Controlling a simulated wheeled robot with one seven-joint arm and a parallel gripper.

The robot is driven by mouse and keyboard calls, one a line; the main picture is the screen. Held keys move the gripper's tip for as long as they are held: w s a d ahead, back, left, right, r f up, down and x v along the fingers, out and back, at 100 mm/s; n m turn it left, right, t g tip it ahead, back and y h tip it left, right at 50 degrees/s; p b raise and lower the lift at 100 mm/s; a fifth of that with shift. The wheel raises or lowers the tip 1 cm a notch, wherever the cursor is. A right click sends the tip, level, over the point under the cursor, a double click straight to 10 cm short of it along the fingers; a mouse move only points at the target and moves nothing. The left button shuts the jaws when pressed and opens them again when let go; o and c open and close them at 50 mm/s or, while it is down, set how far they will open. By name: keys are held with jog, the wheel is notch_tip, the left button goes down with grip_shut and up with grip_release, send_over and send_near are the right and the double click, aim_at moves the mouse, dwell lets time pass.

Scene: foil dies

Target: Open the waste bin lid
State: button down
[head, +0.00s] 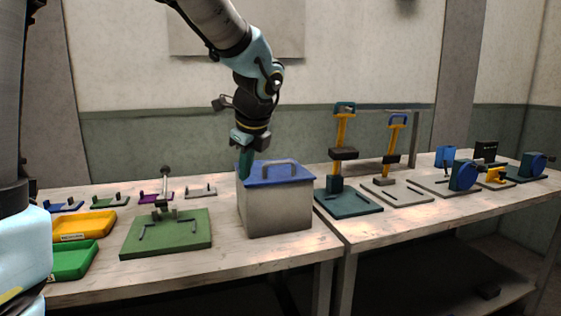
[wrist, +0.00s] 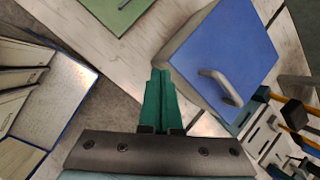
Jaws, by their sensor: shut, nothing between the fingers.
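The waste bin (head: 280,213) is a grey box with a flat blue lid (head: 262,177) that lies shut on it. The lid has a grey arched handle (head: 281,164). In the wrist view the blue lid (wrist: 232,45) is right of the fingers, with its handle (wrist: 220,88) near the lid's lower edge. My gripper (head: 244,177) points down with its green fingers together and nothing between them. In the head view it is at the lid's left edge, left of the handle. In the wrist view the fingertips (wrist: 160,72) are beside the bin; I cannot tell whether they touch it.
A green plate with a lever fixture (head: 190,236) lies left of the bin. Yellow (head: 84,225) and green (head: 72,260) trays stand further left, small plates behind. A yellow-handled press on a dark plate (head: 352,205) stands close right of the bin. More fixtures stand further right.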

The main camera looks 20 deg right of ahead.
jog(key=s+d+r+m+t, duration=0.2)
jog(key=s+d+r+m, duration=0.1)
jog(key=d+r+m, duration=0.45)
send_near(277, 177)
jog(key=shift+m+h, duration=0.4)
jog(key=shift+m, duration=0.05)
jog(key=x, duration=0.3)
jog(key=p+x, duration=0.1)
jog(key=x, duration=0.1)
jog(key=shift+w+a, duration=0.15)
jog(key=shift+a, duration=0.1)
jog(key=shift+r, duration=0.2)
